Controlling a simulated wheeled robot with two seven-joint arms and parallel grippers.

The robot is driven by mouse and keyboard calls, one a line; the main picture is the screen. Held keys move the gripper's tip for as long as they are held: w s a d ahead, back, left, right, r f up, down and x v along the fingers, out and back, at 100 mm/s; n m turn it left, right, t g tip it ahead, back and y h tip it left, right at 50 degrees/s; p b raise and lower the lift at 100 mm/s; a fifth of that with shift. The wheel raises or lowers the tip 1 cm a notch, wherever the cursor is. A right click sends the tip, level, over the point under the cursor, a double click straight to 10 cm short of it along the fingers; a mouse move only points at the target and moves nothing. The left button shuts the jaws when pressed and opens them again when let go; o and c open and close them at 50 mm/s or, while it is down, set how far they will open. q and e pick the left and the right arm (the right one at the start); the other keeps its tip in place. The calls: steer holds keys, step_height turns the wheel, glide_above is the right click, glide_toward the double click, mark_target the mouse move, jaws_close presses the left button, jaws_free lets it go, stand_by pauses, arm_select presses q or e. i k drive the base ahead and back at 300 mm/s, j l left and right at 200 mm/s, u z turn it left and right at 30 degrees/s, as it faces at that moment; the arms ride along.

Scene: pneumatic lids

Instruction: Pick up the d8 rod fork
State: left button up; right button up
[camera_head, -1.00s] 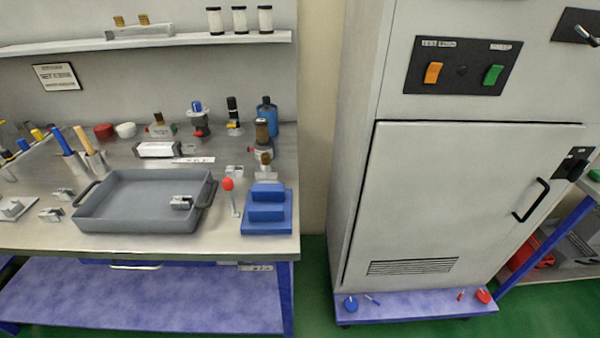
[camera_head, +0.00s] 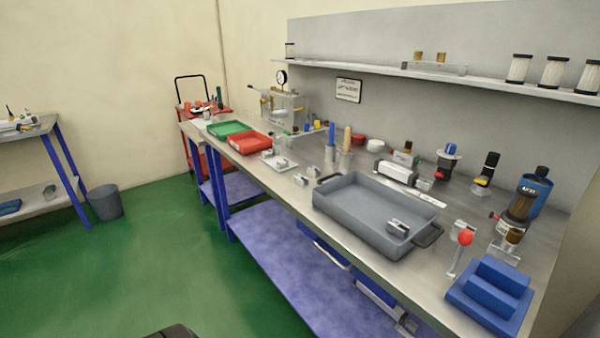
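Several small silvery metal pieces that look like rod forks are in the head view. One metal piece (camera_head: 398,228) lies inside the grey tray (camera_head: 350,230), near its right end. Two more, a nearer metal piece (camera_head: 300,180) and a farther metal piece (camera_head: 314,170), sit on the bench just left of the tray. Another small part stands on a pale plate (camera_head: 268,158) farther left. I cannot tell by size or label which one is the d8 rod fork. Neither of my grippers shows in the view.
The steel bench (camera_head: 385,278) runs diagonally. A blue stepped block (camera_head: 490,295) and a red-knobbed lever (camera_head: 465,238) stand at its right end. Red tray (camera_head: 250,143) and green tray (camera_head: 230,129) are farther left. Green floor (camera_head: 150,240) is open in front; a grey bin (camera_head: 106,202) stands left.

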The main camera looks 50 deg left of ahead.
mark_target(312, 170)
steer(key=k+j+u, duration=0.1)
steer(key=u, duration=1.25)
steer(key=i+j, duration=0.4)
steer(key=i, duration=0.05)
